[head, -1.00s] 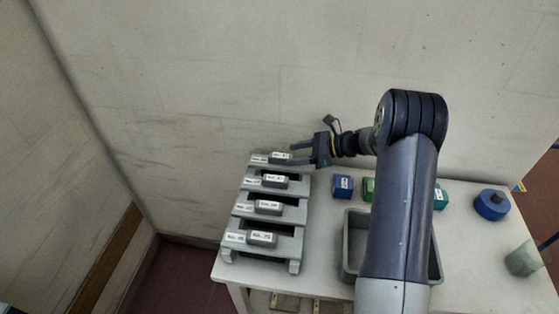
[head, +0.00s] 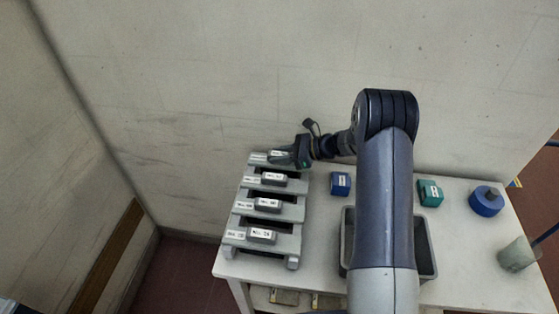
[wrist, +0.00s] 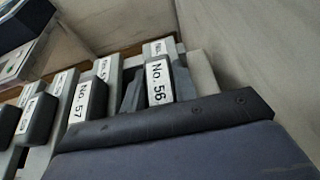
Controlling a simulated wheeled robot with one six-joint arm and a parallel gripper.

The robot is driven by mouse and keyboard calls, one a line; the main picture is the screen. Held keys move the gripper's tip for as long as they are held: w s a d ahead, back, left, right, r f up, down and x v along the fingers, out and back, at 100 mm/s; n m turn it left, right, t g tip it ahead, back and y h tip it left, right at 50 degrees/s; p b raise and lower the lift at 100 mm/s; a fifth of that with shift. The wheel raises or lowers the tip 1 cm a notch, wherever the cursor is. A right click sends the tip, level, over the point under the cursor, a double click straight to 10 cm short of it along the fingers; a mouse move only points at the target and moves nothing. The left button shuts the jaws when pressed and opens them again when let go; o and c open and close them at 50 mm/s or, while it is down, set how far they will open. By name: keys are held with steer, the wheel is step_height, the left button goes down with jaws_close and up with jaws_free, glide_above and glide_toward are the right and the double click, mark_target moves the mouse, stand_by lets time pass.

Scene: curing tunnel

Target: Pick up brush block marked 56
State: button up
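The brush block marked 56 is a grey block with a white "No. 56" label (wrist: 157,82) in the wrist view. It sits in the rearmost row of the stepped grey rack (head: 293,262); in the head view the block (head: 277,154) is partly covered by my gripper. My gripper (head: 284,157) is at this block, reaching in from the right. In the wrist view a dark finger (wrist: 131,93) lies close along the block's left side. The other finger is not clear, and I cannot tell whether the fingers touch the block.
Block No. 57 (wrist: 87,100) stands in the adjacent row, with further labelled blocks (head: 267,204) (head: 262,235) in front. A grey bin (head: 428,262), blue block (head: 340,183), green block (head: 430,192) and blue round object (head: 487,201) share the table. A wall stands close behind the rack.

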steer(key=c, duration=0.6)
steer(key=shift+o, duration=0.2)
